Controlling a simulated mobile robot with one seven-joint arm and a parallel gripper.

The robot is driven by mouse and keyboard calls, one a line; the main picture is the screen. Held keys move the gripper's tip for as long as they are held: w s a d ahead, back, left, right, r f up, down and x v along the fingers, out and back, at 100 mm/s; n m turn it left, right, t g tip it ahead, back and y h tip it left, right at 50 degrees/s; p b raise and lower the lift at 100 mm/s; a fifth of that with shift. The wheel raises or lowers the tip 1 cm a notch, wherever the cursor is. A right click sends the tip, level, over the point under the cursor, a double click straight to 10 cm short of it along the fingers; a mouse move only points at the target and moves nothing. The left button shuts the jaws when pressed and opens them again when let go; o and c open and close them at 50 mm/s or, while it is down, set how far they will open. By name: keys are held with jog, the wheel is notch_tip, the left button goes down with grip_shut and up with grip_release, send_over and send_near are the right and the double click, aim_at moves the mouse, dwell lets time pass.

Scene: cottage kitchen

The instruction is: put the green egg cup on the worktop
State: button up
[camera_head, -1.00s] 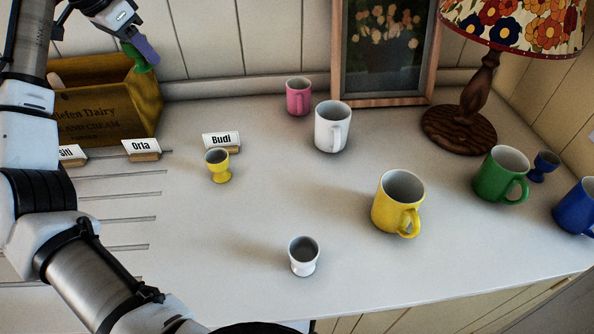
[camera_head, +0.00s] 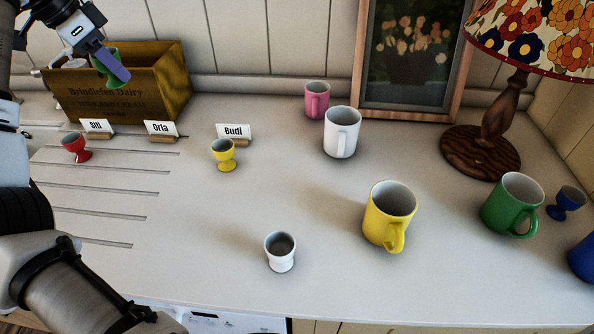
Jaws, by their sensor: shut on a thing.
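The green egg cup (camera_head: 101,72) is at the upper left, partly covered by my gripper's finger. My gripper (camera_head: 110,66) is shut on it and holds it in front of the upper part of the wooden crate (camera_head: 168,97). I cannot tell exactly how far it is from the crate. The worktop (camera_head: 215,205) is pale, and its middle is bare.
On the worktop stand a red egg cup (camera_head: 75,146), a yellow egg cup (camera_head: 224,155), a white egg cup (camera_head: 281,252), a blue egg cup (camera_head: 566,202) and several mugs. A lamp (camera_head: 481,150) stands right.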

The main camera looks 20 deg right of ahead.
jog(key=shift+s+a, duration=0.2)
notch_tip(320, 180, down, 20)
jog(key=shift+f+p, duration=0.1)
jog(key=shift+p, duration=0.2)
dwell(0.3)
jog(key=shift+f, duration=0.1)
jog(key=o, duration=1)
jog(key=b+v, duration=0.1)
jog(key=v, duration=1.1)
